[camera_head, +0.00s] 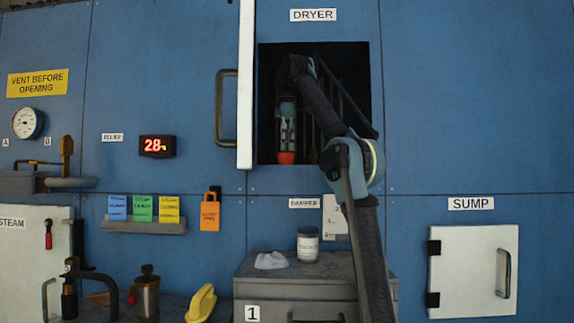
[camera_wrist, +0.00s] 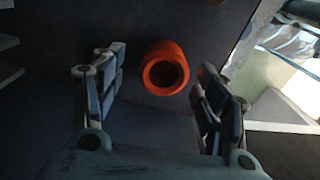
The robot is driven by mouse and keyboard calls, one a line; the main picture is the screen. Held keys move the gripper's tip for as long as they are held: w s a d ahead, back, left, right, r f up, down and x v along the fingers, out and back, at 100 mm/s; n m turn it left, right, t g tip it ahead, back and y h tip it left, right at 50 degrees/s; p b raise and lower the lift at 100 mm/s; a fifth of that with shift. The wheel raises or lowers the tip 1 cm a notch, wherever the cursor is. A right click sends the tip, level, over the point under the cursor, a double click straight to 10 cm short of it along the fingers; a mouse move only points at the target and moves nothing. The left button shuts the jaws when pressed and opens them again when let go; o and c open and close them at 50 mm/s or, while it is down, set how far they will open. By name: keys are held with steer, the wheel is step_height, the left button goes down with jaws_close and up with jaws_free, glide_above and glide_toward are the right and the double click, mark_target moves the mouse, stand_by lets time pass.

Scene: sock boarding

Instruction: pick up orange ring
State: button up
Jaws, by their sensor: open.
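The orange ring (camera_wrist: 165,68) lies on the dark floor of the dryer in the wrist view, a short thick tube with its round opening facing the camera. In the head view the orange ring (camera_head: 286,157) shows at the lower edge of the dryer opening, just below the fingers. My gripper (camera_wrist: 160,85) is open, one finger to the left and one to the right of the ring. The right finger looks close to the ring; I cannot tell if it touches. My gripper (camera_head: 286,140) points down inside the dryer in the head view.
The dryer opening (camera_head: 338,150) is a dark box with slanted bars behind my arm. Its white-edged door (camera_head: 245,85) stands open at the left. A grey cabinet (camera_head: 262,290) below holds a jar (camera_head: 308,246) and a grey cloth lump (camera_head: 271,261).

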mark_target(287, 156)
steer(key=shift+s+f, duration=0.25)
steer(key=shift+f, duration=1)
steer(key=shift+d+f, duration=0.1)
steer(key=shift+f, duration=0.75)
steer(key=c, duration=1.2)
